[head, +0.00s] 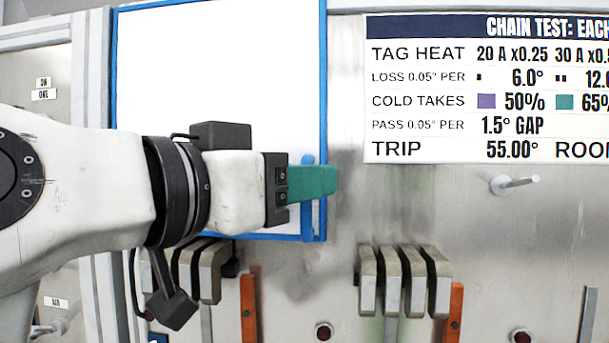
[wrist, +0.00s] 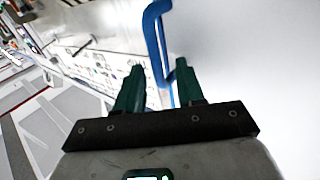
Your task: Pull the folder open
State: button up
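The folder is a white panel with a blue edge (head: 323,70), upright against the metal wall in the head view. Its white face (wrist: 240,50) fills the right of the wrist view. A blue bar handle (wrist: 151,30) stands out from it, and a bit of it shows behind my fingers (head: 308,158) in the head view. My gripper (head: 312,182) has green fingers and is at the folder's lower right edge. In the wrist view my gripper (wrist: 160,66) is open, with the handle's lower end between the fingertips, nearer the right finger. Contact cannot be told.
A printed chart (head: 490,90) is on the wall at right, with a white peg (head: 515,184) below it. Beige breaker levers (head: 404,280) and orange strips (head: 454,312) are lower down. More levers (head: 210,270) sit below the folder. The wall right of my gripper is bare.

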jog(key=shift+c, duration=0.5)
jog(key=c, duration=0.6)
grip_shut()
jog(key=shift+s+r, duration=0.1)
